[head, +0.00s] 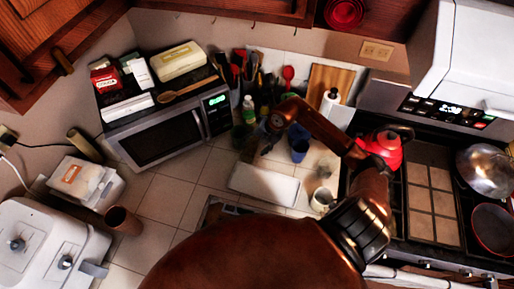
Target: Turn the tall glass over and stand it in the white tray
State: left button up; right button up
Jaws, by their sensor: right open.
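The white tray (263,185) lies flat on the tiled counter, right of the microwave, and its visible surface looks empty. My right gripper (266,149) is open above the counter behind the tray, with its arm reaching across from the right. No object shows clearly between its fingers. A blue cup (299,151) stands right of the gripper. A small, pale, see-through vessel (324,170) shows farther right, but I cannot tell whether it is the tall glass. My left gripper is not in view.
The microwave (155,140) stands at the back left with boxes on top. A utensil group and green bottle (248,108) stand behind the gripper. A white mug (322,200) is right of the tray. A red kettle (383,150) sits on the stove. Counter left of the tray is clear.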

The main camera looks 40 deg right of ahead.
aim_at(251, 150)
jog(key=shift+w+d, duration=0.25)
jog(key=shift+d, duration=0.2)
jog(key=shift+w+f+m, duration=0.15)
jog(key=shift+f+m, duration=0.15)
jog(key=shift+f, duration=0.1)
jog(key=p+x, duration=0.1)
jog(key=x, duration=0.5)
jog(key=shift+a+f+p, duration=0.2)
jog(key=shift+f+p, duration=0.1)
jog(key=shift+f, duration=0.05)
jog(key=shift+c, duration=0.4)
jog(key=c, duration=1.1)
jog(key=shift+r, duration=0.1)
